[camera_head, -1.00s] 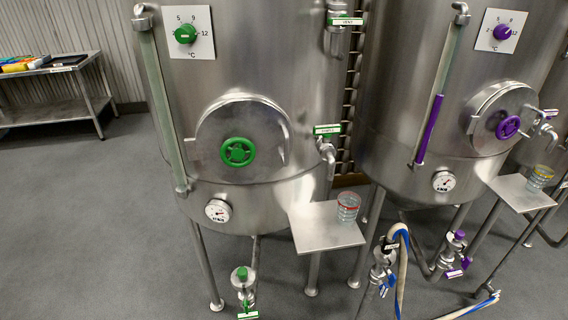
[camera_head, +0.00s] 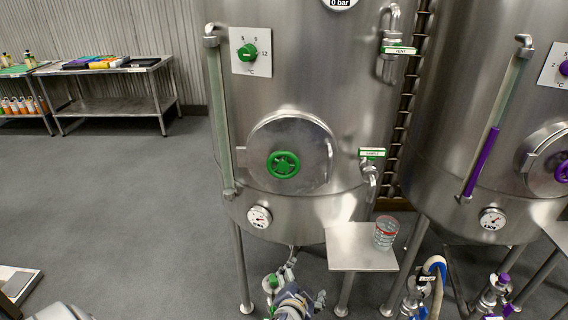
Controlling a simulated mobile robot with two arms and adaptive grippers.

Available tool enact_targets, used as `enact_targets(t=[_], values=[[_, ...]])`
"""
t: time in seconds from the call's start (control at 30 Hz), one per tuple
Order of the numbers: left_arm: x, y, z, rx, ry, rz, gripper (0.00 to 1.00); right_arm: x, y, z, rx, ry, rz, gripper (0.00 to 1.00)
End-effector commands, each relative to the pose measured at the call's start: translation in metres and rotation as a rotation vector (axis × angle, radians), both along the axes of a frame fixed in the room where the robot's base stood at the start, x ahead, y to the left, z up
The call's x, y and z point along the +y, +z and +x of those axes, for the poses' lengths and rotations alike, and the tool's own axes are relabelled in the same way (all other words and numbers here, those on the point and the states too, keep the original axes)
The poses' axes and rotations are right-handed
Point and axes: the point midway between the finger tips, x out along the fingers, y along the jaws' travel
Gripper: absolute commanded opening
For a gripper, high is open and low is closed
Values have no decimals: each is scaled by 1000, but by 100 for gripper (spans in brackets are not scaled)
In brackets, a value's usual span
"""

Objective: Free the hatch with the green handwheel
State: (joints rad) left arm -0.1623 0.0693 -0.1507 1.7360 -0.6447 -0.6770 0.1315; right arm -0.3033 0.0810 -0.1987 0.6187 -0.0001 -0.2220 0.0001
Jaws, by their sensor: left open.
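The green handwheel (camera_head: 283,165) sits at the centre of the round steel hatch (camera_head: 318,150) on the front of the left tank. The hatch lies flat against the tank wall. My left gripper (camera_head: 304,281) is at the bottom of the view, below the hatch and well apart from the handwheel. It is open, with nothing seen between its fingers. It partly covers the green-marked valve under the tank. My right gripper is not in view.
A small steel shelf (camera_head: 350,258) with a glass (camera_head: 386,232) stands right of my left gripper. A sight tube (camera_head: 221,120) runs down left of the hatch. A purple-marked tank (camera_head: 460,110) stands at right.

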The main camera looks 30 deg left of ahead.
Motion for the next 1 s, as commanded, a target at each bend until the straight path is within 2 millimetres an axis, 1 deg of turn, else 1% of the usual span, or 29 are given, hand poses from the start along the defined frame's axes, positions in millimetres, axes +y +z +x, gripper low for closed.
enact_targets(t=[0.03, 0.07, 0.1, 0.17, 0.2, 0.3, 0.4, 0.5, 0.57, 0.67, 0.77, 1.0], values=[[7, 47, 10, -75, 24, 21, 91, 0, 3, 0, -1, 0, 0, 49], [11, 72, 14, -115, 40, 37, 91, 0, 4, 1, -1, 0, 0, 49], [17, 104, 17, -167, 63, 54, 91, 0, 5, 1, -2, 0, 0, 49], [27, 150, 18, -243, 100, 76, 91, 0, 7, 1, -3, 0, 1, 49], [33, 178, 16, -289, 125, 88, 91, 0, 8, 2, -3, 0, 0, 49], [47, 237, 6, -389, 182, 111, 91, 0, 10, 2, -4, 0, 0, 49], [56, 275, -4, -457, 226, 123, 91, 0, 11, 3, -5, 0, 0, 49], [62, 295, -11, -493, 250, 129, 91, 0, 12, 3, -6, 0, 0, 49], [64, 300, -12, -503, 256, 131, 91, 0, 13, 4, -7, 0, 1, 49], [67, 303, -7, -505, 258, 132, 91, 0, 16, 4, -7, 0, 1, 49], [74, 303, 4, -504, 257, 134, 91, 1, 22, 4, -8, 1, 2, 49], [96, 304, 41, -504, 256, 134, 91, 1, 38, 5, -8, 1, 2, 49]])
